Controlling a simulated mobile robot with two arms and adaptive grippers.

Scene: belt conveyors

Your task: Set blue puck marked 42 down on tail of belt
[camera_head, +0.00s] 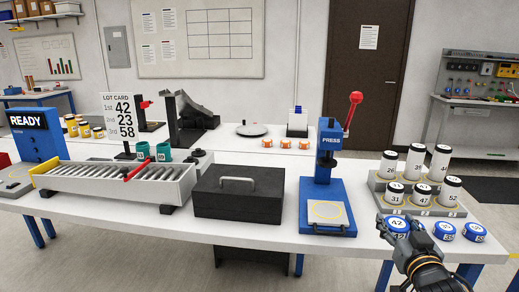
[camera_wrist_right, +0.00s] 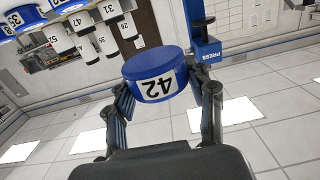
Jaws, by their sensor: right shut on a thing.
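The blue puck marked 42 (camera_head: 397,226) is at the right of the table in the head view. It also shows large in the right wrist view (camera_wrist_right: 155,75), its label upside down there. My right gripper (camera_head: 404,236) is shut on the puck, with one finger on each side of it in the wrist view. The head view does not clearly show whether the puck touches the table. The belt conveyor (camera_head: 110,186) lies far to the left, a white-sided trough with grey rollers, a yellow end at the left and a red bar across near the right. My left gripper is not in view.
A blue press (camera_head: 328,190) with a red-knobbed lever and a black case (camera_head: 238,196) stand between puck and conveyor. Numbered white cylinders stand on a stepped rack (camera_head: 424,208) behind the puck. Other blue pucks (camera_head: 473,231) lie to its right. A lot card (camera_head: 121,117) reads 42, 23, 58.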

